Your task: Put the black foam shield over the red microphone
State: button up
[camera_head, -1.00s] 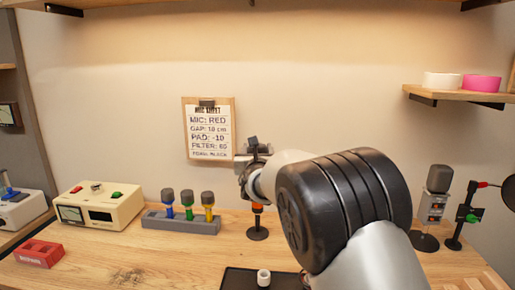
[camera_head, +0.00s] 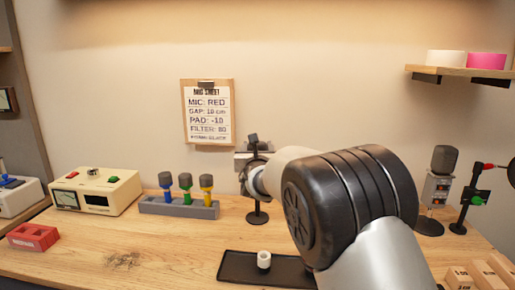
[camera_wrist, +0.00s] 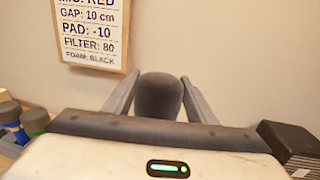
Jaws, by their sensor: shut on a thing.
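My gripper (camera_head: 252,163) is at the middle of the bench, in front of the wall, directly above a small black stand (camera_head: 257,217). In the wrist view my gripper (camera_wrist: 157,80) has its two grey fingers on either side of a rounded dark foam shield (camera_wrist: 158,98) and is shut on it. The foam's lower part is hidden by the gripper body. No red part of the red microphone shows now; the gripper and arm cover the space above the stand's base. I cannot tell whether the foam is around the microphone.
A grey rack (camera_head: 180,207) holds blue, green and yellow microphones to the left. A grey-headed microphone (camera_head: 444,160) and a black stand (camera_head: 470,205) are at right. A clipboard (camera_head: 208,112) hangs behind.

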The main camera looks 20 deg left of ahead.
jog(key=o, duration=1.1)
jog(key=shift+o, duration=0.2)
jog(key=shift+s, duration=0.1)
jog(key=v, duration=1.7)
jog(key=shift+b, duration=0.3)
jog(key=shift+s+d, duration=0.1)
